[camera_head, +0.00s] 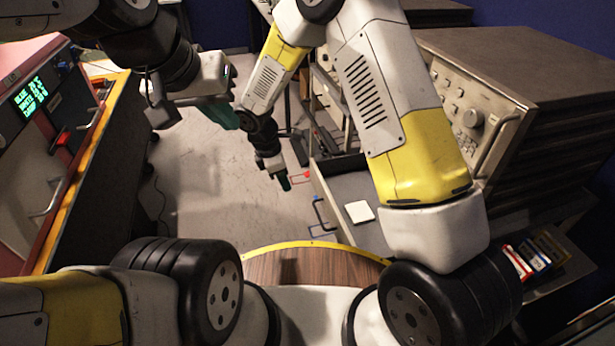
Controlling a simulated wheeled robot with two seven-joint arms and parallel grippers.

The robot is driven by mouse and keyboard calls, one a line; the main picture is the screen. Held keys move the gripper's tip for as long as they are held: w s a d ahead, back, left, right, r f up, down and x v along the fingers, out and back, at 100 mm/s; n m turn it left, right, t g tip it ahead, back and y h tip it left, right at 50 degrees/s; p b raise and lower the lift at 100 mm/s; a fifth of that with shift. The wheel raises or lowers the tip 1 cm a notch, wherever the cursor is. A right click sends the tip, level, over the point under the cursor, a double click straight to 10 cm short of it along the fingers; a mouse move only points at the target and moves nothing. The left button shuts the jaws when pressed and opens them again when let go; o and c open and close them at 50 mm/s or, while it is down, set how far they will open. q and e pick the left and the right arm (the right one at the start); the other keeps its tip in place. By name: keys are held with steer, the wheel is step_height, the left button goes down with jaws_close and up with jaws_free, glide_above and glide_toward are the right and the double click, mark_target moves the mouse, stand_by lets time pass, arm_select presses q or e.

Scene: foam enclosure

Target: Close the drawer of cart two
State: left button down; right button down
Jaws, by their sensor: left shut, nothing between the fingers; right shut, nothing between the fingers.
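An open drawer (346,186) sticks out to the left from the cart on the right, and a flat white square (359,211) lies inside it. A small dark handle (319,214) shows on its front face. My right forearm hides part of the drawer and the cart behind it. My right gripper (284,183) points down, shut and empty, just left of the drawer's front and apart from it in the picture. My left gripper (232,116) is shut and empty, further left and higher in the picture, over the floor. No cart number is readable.
A grey instrument (467,110) with knobs and a handle sits on the right-hand cart. A red and yellow-edged cabinet (75,165) with a green display stands at left. Bare floor (215,185) lies between. Small coloured boxes (535,255) lie at lower right.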

steer(key=w+d+f, duration=0.1)
steer(key=d+f, duration=0.4)
steer(key=f, duration=0.4)
steer(key=shift+w+d+f, duration=0.4)
glide_above(372, 198)
steer(key=shift+a, duration=0.1)
stand_by(0.5)
stand_by(0.4)
